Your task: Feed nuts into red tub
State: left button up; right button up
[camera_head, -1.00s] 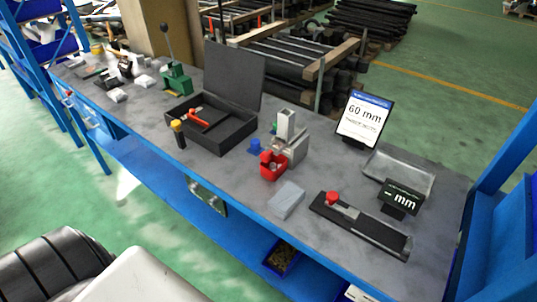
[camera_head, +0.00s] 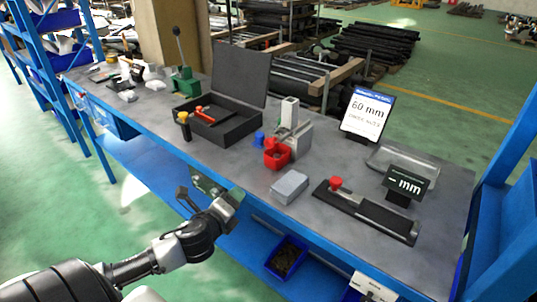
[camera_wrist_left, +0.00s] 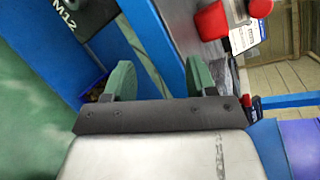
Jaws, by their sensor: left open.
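The red tub (camera_head: 277,155) stands on the grey bench at the foot of a grey device (camera_head: 291,128) with an upright square chute. What lies inside the tub is too small to tell. I cannot pick out single nuts. My left gripper (camera_head: 212,190) is open and empty, in front of the bench's front edge, left of and nearer than the tub. The left wrist view shows its two green finger pads (camera_wrist_left: 160,80) apart with nothing between them. A red object (camera_wrist_left: 210,20) shows at the top there; I cannot tell whether it is the tub.
A grey block (camera_head: 289,186) and a black gauge with a red knob (camera_head: 365,210) lie right of the tub. An open black case (camera_head: 218,128) is left. A blue bin (camera_head: 286,257) with dark contents sits on the lower shelf. A "60 mm" sign (camera_head: 366,115) stands behind.

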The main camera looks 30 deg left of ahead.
aim_at(267, 144)
pick_arm(q)
jog(key=w+r+m+t+h, duration=0.3)
jog(key=w+r+m+h, duration=0.15)
jog(key=r+m, duration=0.75)
jog(key=shift+m, duration=0.3)
jog(key=w, duration=0.3)
jog(key=w+d+p, duration=0.1)
jog(key=w, duration=0.2)
jog(key=w+f, duration=0.1)
jog(key=w, duration=0.1)
jog(key=shift+w+d+f+p, duration=0.1)
jog(key=shift+w+d+p, duration=0.05)
jog(key=shift+w+p, duration=0.25)
jog(key=shift+w+d+h, duration=0.15)
jog(key=shift+w+h, duration=0.1)
jog(key=shift+w, duration=0.5)
jog(key=shift+f, duration=0.1)
